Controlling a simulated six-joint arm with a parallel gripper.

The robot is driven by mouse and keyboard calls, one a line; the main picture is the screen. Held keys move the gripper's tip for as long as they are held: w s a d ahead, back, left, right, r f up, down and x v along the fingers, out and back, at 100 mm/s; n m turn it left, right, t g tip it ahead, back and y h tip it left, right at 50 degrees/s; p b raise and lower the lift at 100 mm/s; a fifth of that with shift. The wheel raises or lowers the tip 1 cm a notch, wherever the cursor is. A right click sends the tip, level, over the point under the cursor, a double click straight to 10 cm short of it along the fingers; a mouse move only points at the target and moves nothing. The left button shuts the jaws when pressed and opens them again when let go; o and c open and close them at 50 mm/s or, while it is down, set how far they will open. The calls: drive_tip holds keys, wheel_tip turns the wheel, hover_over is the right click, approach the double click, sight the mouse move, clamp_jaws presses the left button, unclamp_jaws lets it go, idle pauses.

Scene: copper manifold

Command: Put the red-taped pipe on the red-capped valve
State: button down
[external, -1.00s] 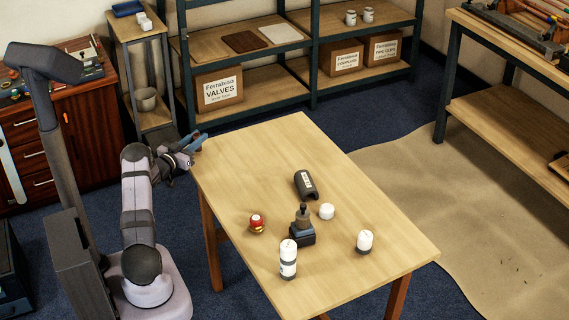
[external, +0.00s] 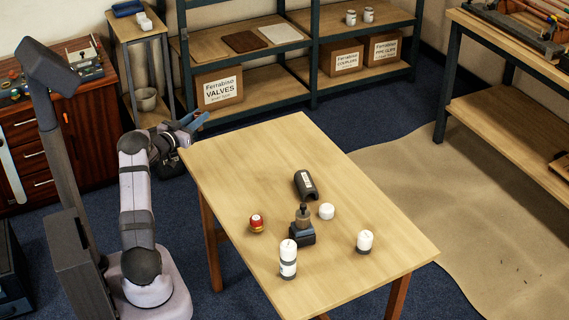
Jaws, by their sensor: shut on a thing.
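The small red-capped valve (external: 257,223), with a brass-coloured body, stands on the left side of the wooden table. My gripper (external: 198,121) has blue fingers and is raised near the table's far left corner, well away from the valve. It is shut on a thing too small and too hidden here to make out. I cannot pick out the red-taped pipe anywhere in view.
The table's far part is clear.

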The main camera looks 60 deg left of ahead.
drive_tip(key=w+d+r+m+t+h+p, duration=0.1)
drive_tip(key=w+d+r+h+p, duration=0.1)
drive_tip(key=w+d+r, duration=0.45)
drive_tip(key=m+g+h+p, duration=0.1)
drive_tip(key=m+h+p, duration=0.1)
drive_tip(key=m+h, duration=1.25)
hover_over(256, 218)
drive_tip(key=f+n+h, duration=0.2)
drive_tip(key=n+h, duration=0.1)
drive_tip(key=shift+m, duration=0.25)
drive_tip(key=shift+f, duration=4.8)
drive_tip(key=shift+f, duration=0.1)
drive_tip(key=c, duration=1.6)
unclamp_jaws()
drive_tip(key=shift+o, duration=0.2)
